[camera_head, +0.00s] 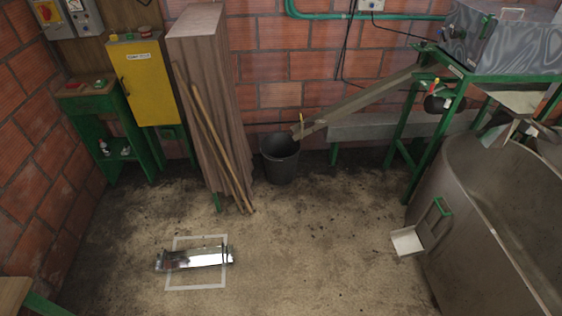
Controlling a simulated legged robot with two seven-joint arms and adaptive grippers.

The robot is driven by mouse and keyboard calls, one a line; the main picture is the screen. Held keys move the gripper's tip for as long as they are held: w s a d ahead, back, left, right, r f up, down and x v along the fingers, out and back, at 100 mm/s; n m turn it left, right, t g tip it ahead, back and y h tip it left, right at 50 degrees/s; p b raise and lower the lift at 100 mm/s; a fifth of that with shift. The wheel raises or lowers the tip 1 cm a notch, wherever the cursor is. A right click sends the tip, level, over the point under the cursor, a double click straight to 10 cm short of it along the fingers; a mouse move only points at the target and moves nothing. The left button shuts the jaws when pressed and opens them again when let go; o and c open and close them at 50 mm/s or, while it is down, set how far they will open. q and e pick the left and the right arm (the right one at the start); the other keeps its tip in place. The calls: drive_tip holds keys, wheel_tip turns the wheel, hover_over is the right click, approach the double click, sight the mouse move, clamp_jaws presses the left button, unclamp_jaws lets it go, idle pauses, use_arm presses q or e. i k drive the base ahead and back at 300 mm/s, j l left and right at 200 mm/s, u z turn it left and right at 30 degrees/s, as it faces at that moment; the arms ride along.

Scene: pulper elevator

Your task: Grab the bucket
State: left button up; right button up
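Neither of my grippers shows in this view.
Wooden poles (215,150) lean on a tall brown cabinet (207,100) left of the bucket. A green-framed machine (430,150) and a large metal tank (470,225) stand at right. A shiny metal piece (195,258) lies on the floor. The middle floor is clear.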

sight(280, 153)
drive_tip(key=u, duration=0.55)
drive_tip(key=i+l+u, duration=0.2)
drive_tip(key=l+u, duration=0.25)
drive_tip(key=i+l+u, duration=0.2)
drive_tip(key=l+u, duration=0.15)
drive_tip(key=u, duration=0.15)
drive_tip(key=l+u, duration=0.95)
drive_tip(key=i, duration=0.05)
